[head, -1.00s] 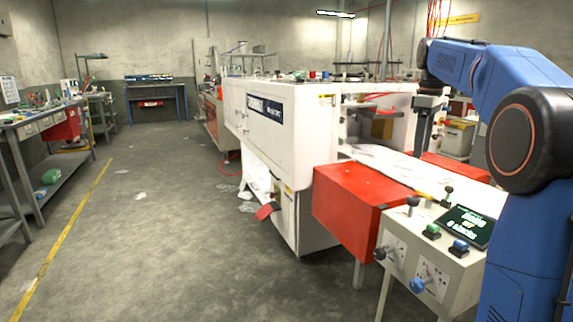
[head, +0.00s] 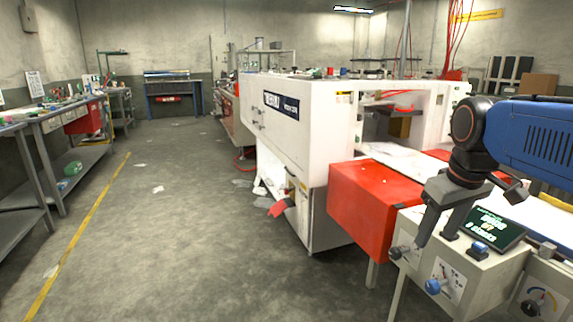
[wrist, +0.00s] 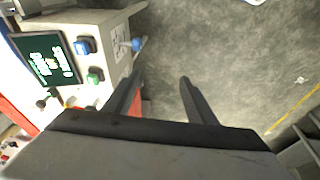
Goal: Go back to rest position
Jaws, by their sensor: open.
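My gripper (head: 436,238) hangs in front of the control box (head: 415,275) at the right of the head view, fingers pointing down. In the wrist view my gripper (wrist: 160,80) is open, with two separate dark fingers and only grey floor between them. It holds nothing. My blue arm comes in from the right edge of the head view. The fingers overlap part of the box in the head view, and I cannot tell whether they touch it.
The box carries a lit screen (head: 493,228) and a blue button (head: 479,249). A red block (head: 372,205) and a white machine (head: 320,130) stand beyond. Open floor (head: 180,240) lies at left, with a workbench (head: 75,118) along the left side.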

